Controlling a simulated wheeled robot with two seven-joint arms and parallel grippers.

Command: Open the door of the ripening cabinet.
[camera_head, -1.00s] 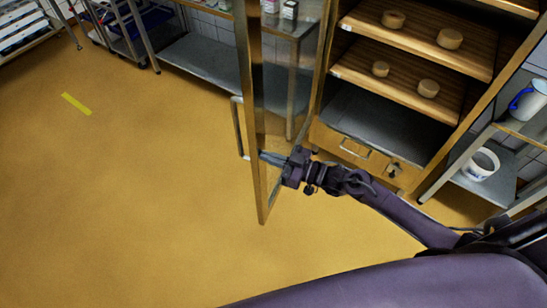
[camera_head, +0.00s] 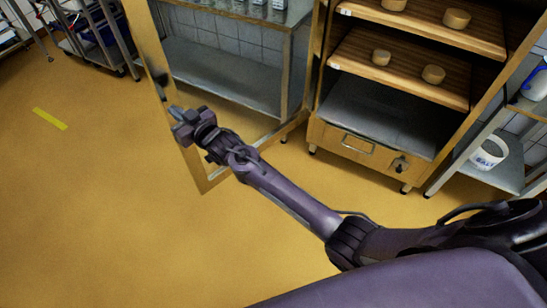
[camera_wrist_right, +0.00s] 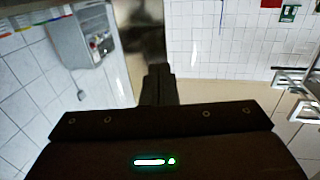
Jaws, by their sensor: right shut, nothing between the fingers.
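The ripening cabinet (camera_head: 340,140) stands open at the right of the head view. Its shelves and front drawer show. Its door (camera_head: 197,172), a wood-framed glass panel, is swung wide to the left, away from the opening. My right gripper (camera_head: 177,113) is shut and empty at the inner side of the door's free edge. Whether it touches the frame I cannot tell. In the right wrist view its closed fingers (camera_wrist_right: 158,85) point ahead, with a blurred dark strip beyond them. My left gripper is not in view.
Small cheeses (camera_head: 433,74) sit on wooden boards inside the cabinet. A steel bench (camera_head: 215,65) stands behind the door glass. A white bucket (camera_head: 488,154) is on a shelf at the right.

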